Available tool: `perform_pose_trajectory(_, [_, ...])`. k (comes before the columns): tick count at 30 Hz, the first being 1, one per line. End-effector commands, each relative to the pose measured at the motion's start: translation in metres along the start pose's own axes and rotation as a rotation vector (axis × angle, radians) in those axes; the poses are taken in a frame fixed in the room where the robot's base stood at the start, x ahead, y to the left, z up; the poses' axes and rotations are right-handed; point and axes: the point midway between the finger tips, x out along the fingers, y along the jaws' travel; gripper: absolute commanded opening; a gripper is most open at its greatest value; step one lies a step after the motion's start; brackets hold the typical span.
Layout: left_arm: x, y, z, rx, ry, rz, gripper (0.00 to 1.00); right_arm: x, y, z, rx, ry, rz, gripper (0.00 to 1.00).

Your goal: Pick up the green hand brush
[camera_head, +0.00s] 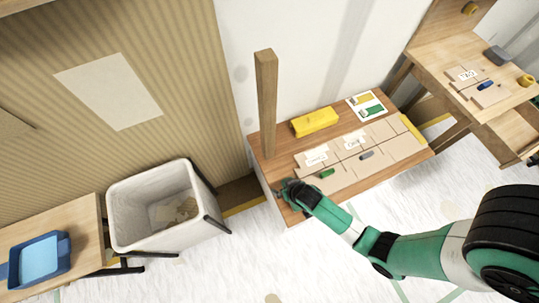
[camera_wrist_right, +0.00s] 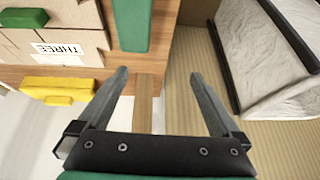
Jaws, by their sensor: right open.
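The green hand brush (camera_wrist_right: 132,25) shows in the right wrist view as a long green piece on the wooden table, cut off by the top edge. In the head view it is mostly hidden by my right gripper. My right gripper (camera_head: 284,190) is over the left end of the table in the head view. In the right wrist view my right gripper (camera_wrist_right: 160,74) is open, with nothing between its fingers. The brush is ahead of the fingertips, a little to the left. My left gripper is in neither view.
The wooden table (camera_head: 400,160) also carries cardboard sheets with a small green item (camera_head: 326,173), a yellow block (camera_head: 315,122) and a picture card (camera_head: 367,107). A wooden post (camera_head: 266,100) stands at its back left. A white-lined bin (camera_head: 135,200) stands left.

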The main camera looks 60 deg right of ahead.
Motion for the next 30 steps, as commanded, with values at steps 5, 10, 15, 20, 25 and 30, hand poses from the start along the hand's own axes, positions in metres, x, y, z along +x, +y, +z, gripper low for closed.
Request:
perform_pose_trajectory(5, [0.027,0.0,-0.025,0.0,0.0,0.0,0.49,-0.031,0.032,0.043,0.014,-0.097,0.053,1.0])
perform_pose_trajectory(10, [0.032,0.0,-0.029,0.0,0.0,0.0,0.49,-0.037,0.037,0.046,0.025,-0.108,0.063,1.0])
perform_pose_trajectory(15, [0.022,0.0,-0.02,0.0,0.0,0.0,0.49,-0.024,0.038,0.05,0.026,-0.107,0.062,1.0])
perform_pose_trajectory(20, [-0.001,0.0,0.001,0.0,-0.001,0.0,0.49,0.009,0.04,0.055,0.027,-0.106,0.062,1.0])
perform_pose_trajectory(25, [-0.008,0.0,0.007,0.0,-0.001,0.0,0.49,0.028,0.041,0.054,0.025,-0.106,0.061,1.0])
perform_pose_trajectory(30, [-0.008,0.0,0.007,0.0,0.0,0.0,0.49,0.03,0.041,0.053,0.024,-0.105,0.061,1.0])
